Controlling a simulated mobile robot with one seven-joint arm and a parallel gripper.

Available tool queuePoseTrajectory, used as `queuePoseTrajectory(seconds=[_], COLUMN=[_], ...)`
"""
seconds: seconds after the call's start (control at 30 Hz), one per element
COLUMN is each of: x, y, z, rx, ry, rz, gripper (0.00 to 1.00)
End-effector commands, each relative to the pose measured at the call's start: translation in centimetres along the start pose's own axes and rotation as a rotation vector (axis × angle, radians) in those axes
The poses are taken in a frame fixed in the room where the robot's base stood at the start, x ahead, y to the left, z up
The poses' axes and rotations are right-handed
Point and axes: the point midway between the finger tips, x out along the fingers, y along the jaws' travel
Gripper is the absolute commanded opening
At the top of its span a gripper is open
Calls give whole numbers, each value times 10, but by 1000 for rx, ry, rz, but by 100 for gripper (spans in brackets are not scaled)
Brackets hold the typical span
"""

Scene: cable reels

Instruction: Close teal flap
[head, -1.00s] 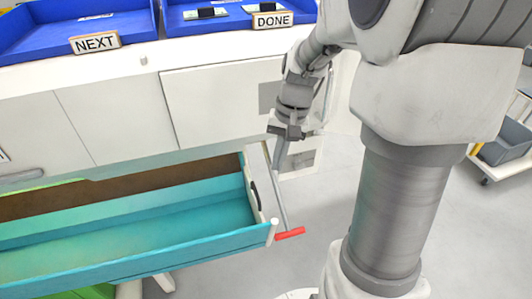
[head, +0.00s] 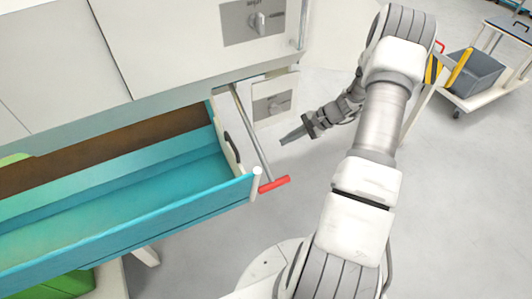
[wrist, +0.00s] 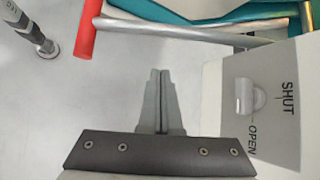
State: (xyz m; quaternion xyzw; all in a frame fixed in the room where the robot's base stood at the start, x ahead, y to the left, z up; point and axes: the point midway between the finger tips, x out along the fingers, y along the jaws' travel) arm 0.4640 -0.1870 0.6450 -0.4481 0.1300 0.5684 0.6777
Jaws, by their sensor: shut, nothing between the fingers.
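The teal flap (head: 130,233) hangs open at the left of the head view, tilted out from the white cabinet as the front of a long trough. Its teal edge also shows at the top of the wrist view (wrist: 170,12). A metal rod with a red end grip (head: 274,184) runs beside the flap's right end; the red grip shows at upper left in the wrist view (wrist: 88,28). My gripper (head: 284,142) is shut and empty, to the right of the rod and apart from it. In the wrist view its fingers (wrist: 160,75) are together, pointing below the rod.
A white panel with a knob (head: 273,103), marked SHUT and OPEN in the wrist view (wrist: 262,100), stands close to my gripper. Another knob plate (head: 255,22) is on the cabinet above. A cart with a grey bin (head: 474,72) stands far right. Grey floor between is clear.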

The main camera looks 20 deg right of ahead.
Motion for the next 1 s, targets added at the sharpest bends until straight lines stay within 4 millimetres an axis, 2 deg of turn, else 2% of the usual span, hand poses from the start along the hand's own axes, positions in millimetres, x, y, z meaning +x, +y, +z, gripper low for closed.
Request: queuePoseTrajectory(seconds=[0.17, 0.27, 0.63, 0.67, 0.7, 0.8, 1.0], x=[11, 26, 106, 107, 98, 90, 80], y=[4, 4, 4, 3, 1, 2, 2], z=[-6, -6, -6, -4, 2, 11, 23], rx=[16, 16, 14, 14, 14, 14, 14], ry=[-3, -5, -5, -3, 0, -1, -1], rz=[-12, -11, -9, -10, -12, -11, -11], gripper=[0, 0, 0, 0, 0, 0, 0])
